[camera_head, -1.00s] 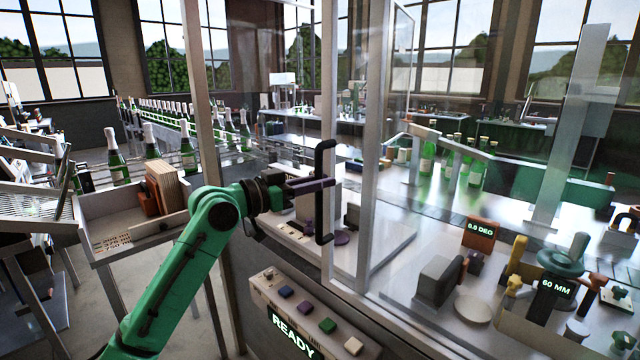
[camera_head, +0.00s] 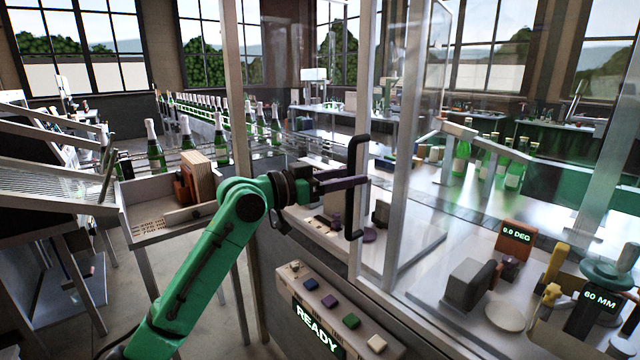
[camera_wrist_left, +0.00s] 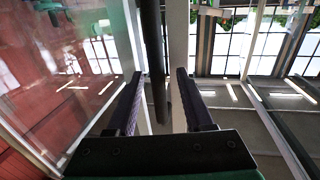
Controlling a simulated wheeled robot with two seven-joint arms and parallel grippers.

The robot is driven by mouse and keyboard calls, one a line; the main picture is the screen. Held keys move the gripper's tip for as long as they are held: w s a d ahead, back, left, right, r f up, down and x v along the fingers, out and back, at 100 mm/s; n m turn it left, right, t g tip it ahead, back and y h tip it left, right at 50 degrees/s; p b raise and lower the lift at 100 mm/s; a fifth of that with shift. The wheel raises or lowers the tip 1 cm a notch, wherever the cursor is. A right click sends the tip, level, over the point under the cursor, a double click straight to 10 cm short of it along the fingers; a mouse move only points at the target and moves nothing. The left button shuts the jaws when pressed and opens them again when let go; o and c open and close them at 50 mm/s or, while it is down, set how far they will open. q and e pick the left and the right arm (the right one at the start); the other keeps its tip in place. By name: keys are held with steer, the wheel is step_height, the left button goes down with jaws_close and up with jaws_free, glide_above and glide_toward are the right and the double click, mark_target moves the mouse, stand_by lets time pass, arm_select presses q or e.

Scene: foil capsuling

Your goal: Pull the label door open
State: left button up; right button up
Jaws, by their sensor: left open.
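The label door (camera_head: 405,170) is a glass panel in a pale metal frame, near the middle of the head view. Its black upright bar handle (camera_head: 352,228) stands out from the frame. I cannot tell whether the door is ajar. My left gripper (camera_head: 358,182) reaches the handle from the left, with its dark fingers level at about mid-height of the bar. In the left wrist view the handle (camera_wrist_left: 153,50) runs between the two open fingers (camera_wrist_left: 158,100), with gaps on both sides. My right gripper is not in view.
A control panel (camera_head: 335,308) with coloured buttons and a READY display sits below the door. A wooden-block tray (camera_head: 165,215) stands left of my arm. Bottles (camera_head: 155,150) line the conveyor behind. Glass panels and posts enclose the machine on the right.

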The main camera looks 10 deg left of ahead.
arm_select(q)
steer(key=b+v, duration=0.5)
steer(key=v, duration=0.8)
steer(key=shift+a, duration=0.25)
steer(key=shift+s, duration=0.1)
